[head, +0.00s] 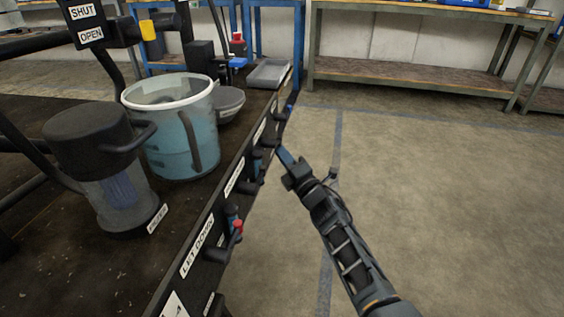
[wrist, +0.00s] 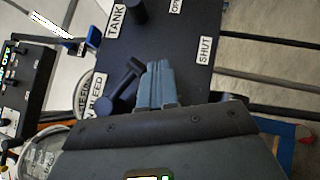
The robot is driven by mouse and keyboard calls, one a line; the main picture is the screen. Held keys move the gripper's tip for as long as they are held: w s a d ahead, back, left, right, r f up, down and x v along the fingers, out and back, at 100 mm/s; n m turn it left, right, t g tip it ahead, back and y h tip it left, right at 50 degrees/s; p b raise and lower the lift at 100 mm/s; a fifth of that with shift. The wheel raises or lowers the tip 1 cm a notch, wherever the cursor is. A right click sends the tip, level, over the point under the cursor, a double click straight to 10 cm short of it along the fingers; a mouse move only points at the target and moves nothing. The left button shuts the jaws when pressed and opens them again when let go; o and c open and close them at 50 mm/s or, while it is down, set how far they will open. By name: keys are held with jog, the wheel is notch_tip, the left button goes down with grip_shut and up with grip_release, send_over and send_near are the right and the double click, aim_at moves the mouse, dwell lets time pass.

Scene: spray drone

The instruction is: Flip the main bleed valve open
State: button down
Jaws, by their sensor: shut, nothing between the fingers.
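My gripper (head: 284,156) is shut and empty, just right of the black side panel of the bench in the head view. In the wrist view the shut blue-grey fingers (wrist: 158,75) point at a dark panel. A dark lever-handled valve (wrist: 118,88) is just left of the fingers, beside a white label (wrist: 97,98) ending in "BLEED"; the label's first word is not clear. I cannot tell whether fingers and lever touch. "SHUT" (wrist: 205,50) and partly cut "OPEN" labels are on the panel to the right. Dark valve handles (head: 268,142) show near my gripper in the head view.
A red-handled valve (head: 237,227) is by the "LET-DOWN" label (head: 197,246), nearer on the same panel. A bucket of blue liquid (head: 180,135) and a black-topped filter housing (head: 95,135) stand on the bench. The floor to the right is clear; a workbench (head: 430,75) stands behind.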

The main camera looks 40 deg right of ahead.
jog(key=shift+w+d+r, duration=0.3)
jog(key=shift+d+r, duration=0.1)
jog(key=shift+d, duration=0.05)
dwell(1.2)
